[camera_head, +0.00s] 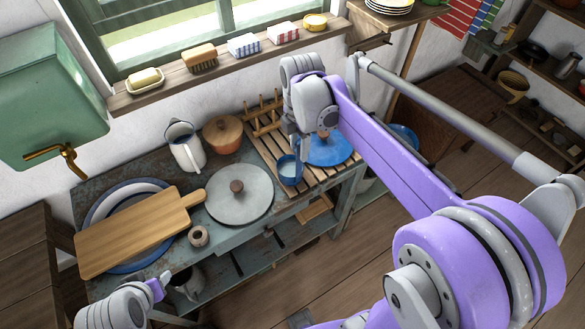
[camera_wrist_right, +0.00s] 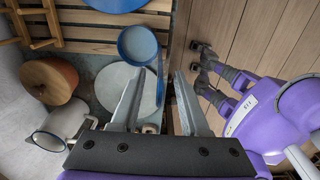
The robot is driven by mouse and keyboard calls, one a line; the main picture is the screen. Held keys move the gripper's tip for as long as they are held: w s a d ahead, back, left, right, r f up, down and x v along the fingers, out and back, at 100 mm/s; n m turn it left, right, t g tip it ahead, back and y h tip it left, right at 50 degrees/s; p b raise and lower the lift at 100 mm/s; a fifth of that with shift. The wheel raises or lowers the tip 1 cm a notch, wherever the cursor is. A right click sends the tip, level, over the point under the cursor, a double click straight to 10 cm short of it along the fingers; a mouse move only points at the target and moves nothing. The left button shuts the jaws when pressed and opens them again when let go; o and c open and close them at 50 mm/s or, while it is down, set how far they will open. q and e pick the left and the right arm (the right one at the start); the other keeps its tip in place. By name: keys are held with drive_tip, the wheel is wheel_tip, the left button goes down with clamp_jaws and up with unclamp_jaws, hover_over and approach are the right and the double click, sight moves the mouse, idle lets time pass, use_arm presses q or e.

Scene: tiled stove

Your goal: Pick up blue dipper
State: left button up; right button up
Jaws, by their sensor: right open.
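The blue dipper (camera_head: 290,168) is at the slatted wooden rack, below my right gripper (camera_head: 300,147). In the right wrist view its round cup (camera_wrist_right: 138,45) lies just beyond the fingertips. Its blue handle (camera_wrist_right: 160,88) runs down the picture between the two open fingers of my right gripper (camera_wrist_right: 160,75). No contact shows, and I cannot tell whether the fingers are level with the handle. My left gripper (camera_head: 163,283) shows only in part at the lower left of the head view, by the worktop's front edge; its jaws are unclear.
The slatted rack (camera_head: 264,150) holds a blue plate (camera_head: 330,150) beside the dipper. A grey round lid (camera_head: 240,196), a lidded pot (camera_head: 222,134), a white jug (camera_head: 187,150) and a cutting board (camera_head: 135,235) crowd the worktop. A windowsill (camera_head: 220,72) runs behind.

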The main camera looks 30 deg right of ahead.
drive_tip(key=shift+d+f, duration=0.1)
drive_tip(key=shift+f, duration=1.4)
clamp_jaws()
